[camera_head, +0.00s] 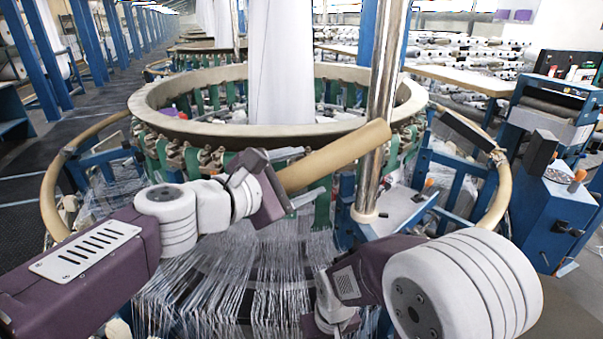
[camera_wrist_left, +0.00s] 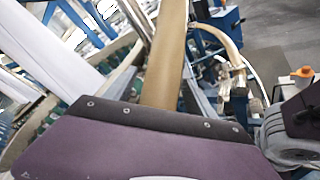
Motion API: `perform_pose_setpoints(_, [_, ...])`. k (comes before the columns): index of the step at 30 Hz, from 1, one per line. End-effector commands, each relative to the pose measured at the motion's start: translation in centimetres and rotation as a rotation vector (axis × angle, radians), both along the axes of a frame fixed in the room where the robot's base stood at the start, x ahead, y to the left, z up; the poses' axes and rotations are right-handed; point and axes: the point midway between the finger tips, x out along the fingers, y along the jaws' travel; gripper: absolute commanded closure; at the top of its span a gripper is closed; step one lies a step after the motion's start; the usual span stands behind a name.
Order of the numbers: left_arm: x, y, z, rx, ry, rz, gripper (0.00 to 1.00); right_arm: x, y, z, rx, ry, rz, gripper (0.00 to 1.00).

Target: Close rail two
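A tan, tube-like rail section (camera_head: 338,157) slants upward to the right in front of the loom's ring, its upper end overlapping the chrome post in the picture. I cannot tell if this is rail two. My left gripper (camera_head: 288,198) is at its lower end and hides that end. Other curved tan rails stand at the left (camera_head: 52,190) and right (camera_head: 497,190) of the loom. My right wrist (camera_head: 337,300) is low at the bottom, with its fingers out of sight.
The loom's wide beige ring (camera_head: 190,127) and white fabric column (camera_head: 280,60) stand behind. The chrome post (camera_head: 383,110) rises close right of my left gripper. Many white threads (camera_head: 240,275) hang below it. A blue machine cabinet (camera_head: 550,215) stands at the right.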

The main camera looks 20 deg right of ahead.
Motion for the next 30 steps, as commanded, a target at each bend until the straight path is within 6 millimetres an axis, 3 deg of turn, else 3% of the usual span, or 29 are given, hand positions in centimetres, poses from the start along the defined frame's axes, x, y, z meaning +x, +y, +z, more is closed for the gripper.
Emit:
perform_pose_setpoints(5, [-0.6, 1.3, 0.4, -0.002, -0.002, 0.003, 0.35, 0.0, 0.0, 0.0, 0.000, 0.000, 0.000, 1.00])
perform_pose_setpoints(15, [-3.9, 7.0, 1.8, -0.001, -0.001, 0.003, 0.35, 0.0, 0.0, 0.3, 0.000, 0.000, 0.000, 1.00])
perform_pose_setpoints(30, [-4.4, 7.6, 1.8, 0.001, 0.000, -0.001, 0.35, 0.0, 0.0, 0.3, 0.000, 0.000, 0.000, 1.00])
